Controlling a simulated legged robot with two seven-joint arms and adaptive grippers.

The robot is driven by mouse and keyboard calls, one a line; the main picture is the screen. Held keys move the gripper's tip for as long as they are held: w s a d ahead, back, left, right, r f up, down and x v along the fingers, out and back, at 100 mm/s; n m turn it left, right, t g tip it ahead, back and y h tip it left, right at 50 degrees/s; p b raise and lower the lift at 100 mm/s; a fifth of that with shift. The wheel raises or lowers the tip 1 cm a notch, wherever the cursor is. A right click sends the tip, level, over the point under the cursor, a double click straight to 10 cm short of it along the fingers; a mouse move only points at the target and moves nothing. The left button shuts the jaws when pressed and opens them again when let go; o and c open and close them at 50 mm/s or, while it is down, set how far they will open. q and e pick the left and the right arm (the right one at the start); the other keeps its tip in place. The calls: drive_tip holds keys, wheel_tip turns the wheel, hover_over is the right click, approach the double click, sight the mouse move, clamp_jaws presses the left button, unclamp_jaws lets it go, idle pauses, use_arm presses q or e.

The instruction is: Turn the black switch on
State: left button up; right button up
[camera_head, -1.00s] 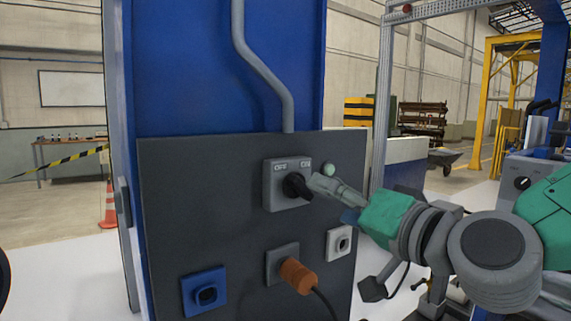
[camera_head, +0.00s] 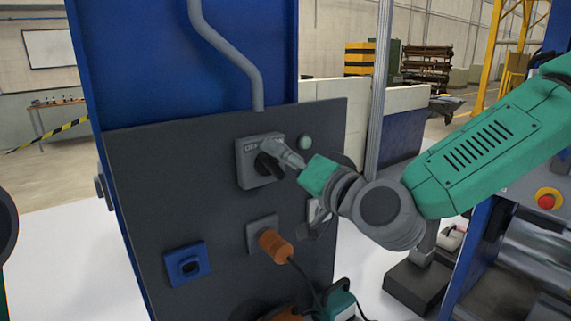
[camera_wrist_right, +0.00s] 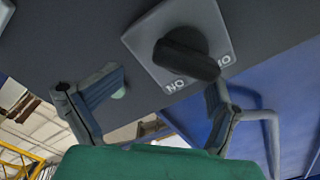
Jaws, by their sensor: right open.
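The black switch (camera_head: 268,165) is a rotary knob on a grey box on the dark panel. OFF shows in the head view. In the wrist view the knob (camera_wrist_right: 187,52) lies slantwise, one end toward the OFF label. My right gripper (camera_head: 284,153) is at the upper right of the knob in the head view and partly covers the box's ON side. In the wrist view the right gripper (camera_wrist_right: 167,82) is open, its fingers spread to either side of the knob's near side. I cannot tell whether they touch it. My left gripper is not in view.
Below the switch are a blue socket (camera_head: 187,264) and an orange plug (camera_head: 275,246) with a black cable. A green round lamp (camera_head: 305,143) sits right of the switch. A grey conduit (camera_head: 225,45) runs down to the panel. A machine with a red button (camera_head: 546,201) stands at right.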

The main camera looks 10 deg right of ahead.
sight(275, 168)
drive_tip(key=shift+d+f, duration=0.25)
drive_tip(key=a, duration=0.2)
drive_tip(key=s+a, duration=0.1)
drive_tip(key=shift+a+r, duration=0.25)
drive_tip(key=shift+r, duration=0.05)
drive_tip(key=c, duration=1)
drive_tip(key=shift+a, duration=0.3)
drive_tip(key=shift+c, duration=0.5)
drive_tip(key=shift+w+d, duration=0.1)
drive_tip(key=shift+w, duration=0.05)
drive_tip(key=shift+c, duration=0.3)
drive_tip(key=shift+w+d, duration=0.2)
drive_tip(key=shift+d, duration=0.15)
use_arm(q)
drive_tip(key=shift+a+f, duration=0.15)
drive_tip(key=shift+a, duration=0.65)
use_arm(e)
drive_tip(key=shift+r, duration=0.15)
